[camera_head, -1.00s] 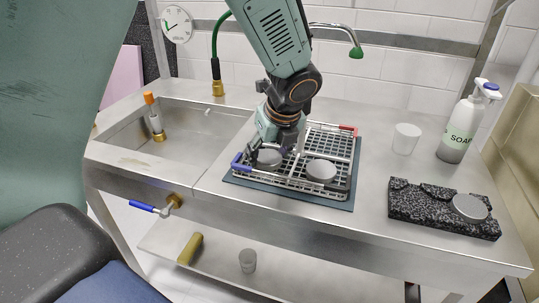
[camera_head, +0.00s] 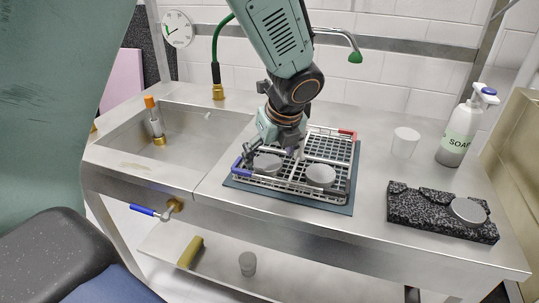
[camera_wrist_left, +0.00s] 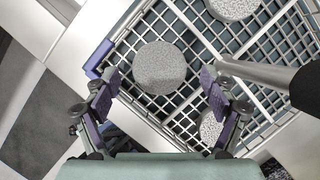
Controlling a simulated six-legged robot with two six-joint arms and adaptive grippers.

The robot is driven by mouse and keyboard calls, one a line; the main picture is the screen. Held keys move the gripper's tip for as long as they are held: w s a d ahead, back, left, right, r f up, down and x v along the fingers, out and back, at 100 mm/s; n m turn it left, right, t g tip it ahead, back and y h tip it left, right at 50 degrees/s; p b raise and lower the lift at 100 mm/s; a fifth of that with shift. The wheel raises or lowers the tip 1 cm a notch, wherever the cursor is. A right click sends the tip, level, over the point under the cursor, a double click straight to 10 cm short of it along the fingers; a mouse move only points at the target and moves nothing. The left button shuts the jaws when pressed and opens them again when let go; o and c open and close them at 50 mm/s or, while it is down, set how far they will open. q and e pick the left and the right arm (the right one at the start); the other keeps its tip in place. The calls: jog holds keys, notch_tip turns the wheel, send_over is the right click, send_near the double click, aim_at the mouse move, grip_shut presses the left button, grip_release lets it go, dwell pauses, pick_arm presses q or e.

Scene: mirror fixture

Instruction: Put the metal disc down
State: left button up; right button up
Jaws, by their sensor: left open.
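A grey metal disc (camera_head: 267,163) lies flat in the left part of a wire rack (camera_head: 311,197). It also shows in the left wrist view (camera_wrist_left: 159,67), between and just beyond my open fingertips, with a gap on each side. My left gripper (camera_head: 273,148) is open and empty, just above this disc. A second disc (camera_head: 321,175) lies in the rack to its right. In the left wrist view, another disc (camera_wrist_left: 212,127) is partly hidden by my right-hand finger. My right gripper is out of view.
The rack stands on a dark mat (camera_head: 338,208) on the steel counter. Another disc (camera_head: 468,211) rests on a black speckled block (camera_head: 425,206) at right. A white cup (camera_head: 405,141) and soap bottle (camera_head: 459,134) stand behind. The sink (camera_head: 190,136) is at left.

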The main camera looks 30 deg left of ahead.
pick_arm(q)
jog(key=p+v, duration=0.4)
jog(key=v, duration=0.7)
jog(key=shift+p, duration=0.3)
